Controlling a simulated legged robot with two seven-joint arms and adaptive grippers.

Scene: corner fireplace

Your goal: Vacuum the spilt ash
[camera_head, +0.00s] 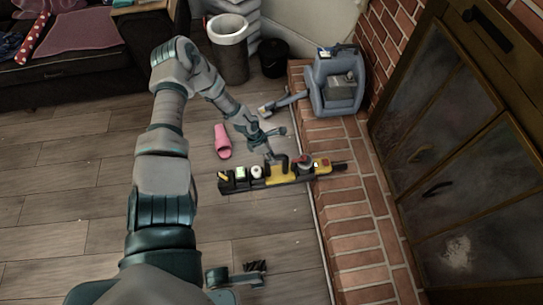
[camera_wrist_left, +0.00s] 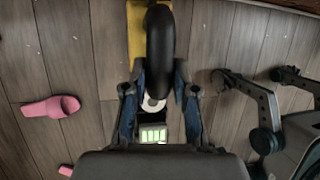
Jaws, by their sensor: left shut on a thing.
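A long black and yellow handheld vacuum (camera_head: 283,176) lies across the floor planks, its right end reaching over the hearth edge. My left gripper (camera_head: 272,148) is above it, shut on its black curved handle (camera_wrist_left: 160,45). Its white round part (camera_wrist_left: 153,104) and green-lit panel (camera_wrist_left: 153,135) show between the fingers in the left wrist view. My right gripper (camera_head: 258,274) is open and empty, low over the floor; it also shows in the left wrist view (camera_wrist_left: 257,76). Small pale specks (camera_head: 296,241) dot the floor; I cannot tell whether they are ash.
The brick hearth (camera_head: 350,225) borders the floor, with a glass-doored fireplace (camera_head: 455,150) beyond. A blue-grey appliance (camera_head: 325,88) stands on the hearth. A pink slipper (camera_head: 222,141), a bin (camera_head: 229,60) and a black pot (camera_head: 273,57) stand behind. The left floor is clear.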

